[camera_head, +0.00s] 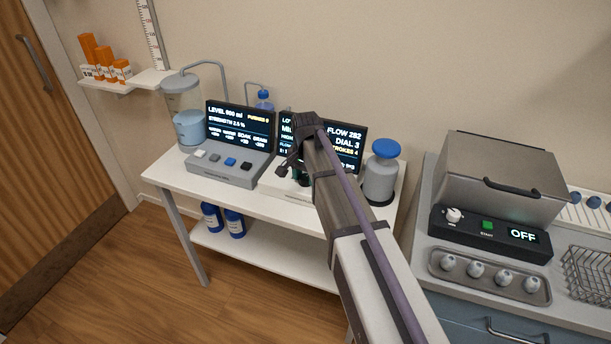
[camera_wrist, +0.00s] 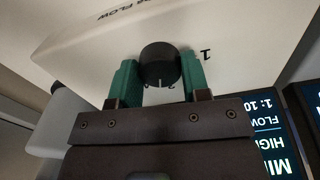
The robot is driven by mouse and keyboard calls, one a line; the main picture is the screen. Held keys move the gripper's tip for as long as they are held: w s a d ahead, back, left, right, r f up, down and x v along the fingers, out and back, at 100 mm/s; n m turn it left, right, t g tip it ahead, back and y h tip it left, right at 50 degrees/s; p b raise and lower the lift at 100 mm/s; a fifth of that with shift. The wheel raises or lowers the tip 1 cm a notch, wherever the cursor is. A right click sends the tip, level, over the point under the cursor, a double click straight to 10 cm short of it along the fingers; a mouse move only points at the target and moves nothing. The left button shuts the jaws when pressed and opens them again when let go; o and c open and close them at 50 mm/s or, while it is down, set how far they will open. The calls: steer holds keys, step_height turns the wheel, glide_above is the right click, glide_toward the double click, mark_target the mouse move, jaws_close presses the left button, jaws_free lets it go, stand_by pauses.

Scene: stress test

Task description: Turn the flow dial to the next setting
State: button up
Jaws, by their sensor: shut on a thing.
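The flow dial (camera_wrist: 158,64) is a round black knob with a pale pointer line, on a white console face in the wrist view. Printed marks including a "1" stand beside it. My gripper (camera_wrist: 157,82) has green fingers closed on both sides of the dial.
Left of the console stands a grey button unit (camera_head: 223,166) with its own screen. A grey bottle with a blue cap (camera_head: 381,172) stands close on the right. A metal box (camera_head: 500,178) with a control panel reading OFF sits on the right counter.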

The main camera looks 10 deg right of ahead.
mark_target(305, 177)
steer(key=shift+m, duration=2.2)
steer(key=o, duration=0.9)
step_height(305, 177, up, 11)
steer(key=p, duration=1.1)
steer(key=shift+f, duration=0.15)
